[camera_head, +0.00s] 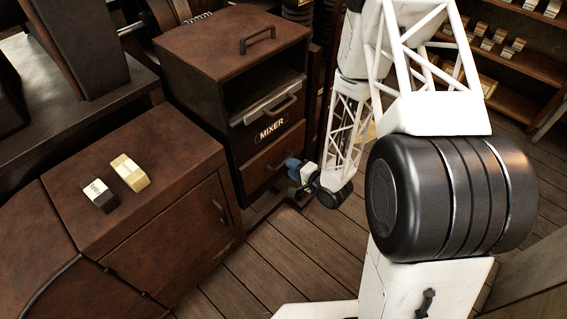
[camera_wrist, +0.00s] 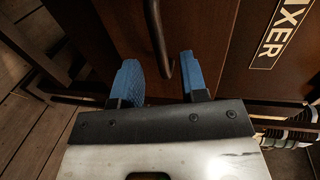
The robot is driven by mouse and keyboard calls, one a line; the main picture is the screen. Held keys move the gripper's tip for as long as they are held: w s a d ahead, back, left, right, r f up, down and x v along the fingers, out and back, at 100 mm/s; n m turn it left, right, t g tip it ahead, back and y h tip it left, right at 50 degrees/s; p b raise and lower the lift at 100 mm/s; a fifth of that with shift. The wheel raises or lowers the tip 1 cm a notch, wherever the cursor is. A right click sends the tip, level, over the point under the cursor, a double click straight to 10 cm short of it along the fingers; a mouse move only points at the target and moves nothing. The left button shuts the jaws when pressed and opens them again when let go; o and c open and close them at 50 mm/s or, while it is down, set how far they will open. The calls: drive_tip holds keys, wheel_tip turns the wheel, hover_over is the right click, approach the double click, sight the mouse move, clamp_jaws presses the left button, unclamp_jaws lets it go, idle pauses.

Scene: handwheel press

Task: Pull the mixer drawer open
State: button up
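The mixer cabinet (camera_head: 222,95) is a dark brown box with a MIXER label (camera_head: 271,130) on its front. Below the label is the drawer (camera_head: 262,169), whose front looks flush with the cabinet. My gripper (camera_head: 300,170) is at the right side of this drawer front, with blue fingers. In the wrist view my gripper (camera_wrist: 160,72) has its two fingers apart. The dark curved handle (camera_wrist: 157,35) lies between the fingertips, with gaps visible on both sides. The MIXER label also shows at the right of the wrist view (camera_wrist: 281,30).
Above the label is an open bay with a metal tray and handle (camera_head: 270,108). A lower cabinet (camera_head: 150,185) at left carries a dark block (camera_head: 98,194) and a yellow block (camera_head: 129,172). Shelves (camera_head: 520,50) stand at back right. Plank floor (camera_head: 290,262) in front is clear.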

drive_tip(key=shift+x, duration=2.45)
clamp_jaws()
